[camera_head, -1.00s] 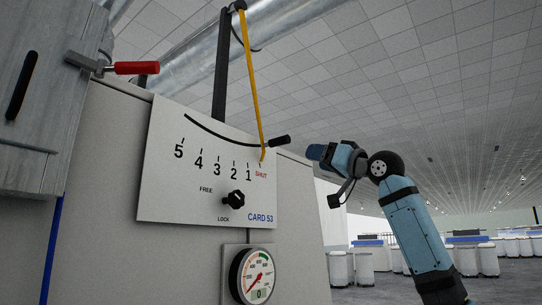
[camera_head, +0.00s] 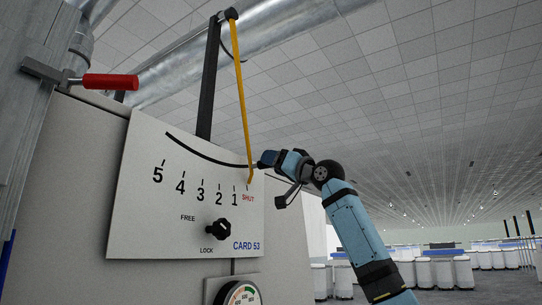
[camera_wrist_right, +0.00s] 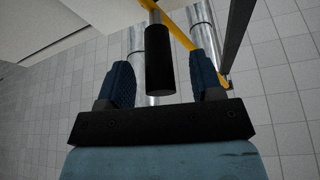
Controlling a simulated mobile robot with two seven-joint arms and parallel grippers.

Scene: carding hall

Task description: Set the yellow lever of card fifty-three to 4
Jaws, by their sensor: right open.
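The yellow lever (camera_head: 242,105) of card fifty-three hangs from a dark post (camera_head: 208,80), its lower tip by the red SHUT mark, right of 1, on the white scale plate (camera_head: 140,225). Its black handle (camera_wrist_right: 160,60) stands between the two blue fingers of my right gripper (camera_head: 264,158) in the wrist view. The fingers are open, with gaps on both sides of the handle. In the head view the gripper hides most of the handle. A black knob (camera_head: 218,229) sits by the FREE and LOCK labels; its setting is unclear. My left gripper is out of view.
A red-handled clamp (camera_head: 110,81) juts out at upper left. A round gauge (camera_head: 240,294) is partly cut off below the plate. Rows of pale cans (camera_head: 445,272) stand far off at right. The space right of the machine is open.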

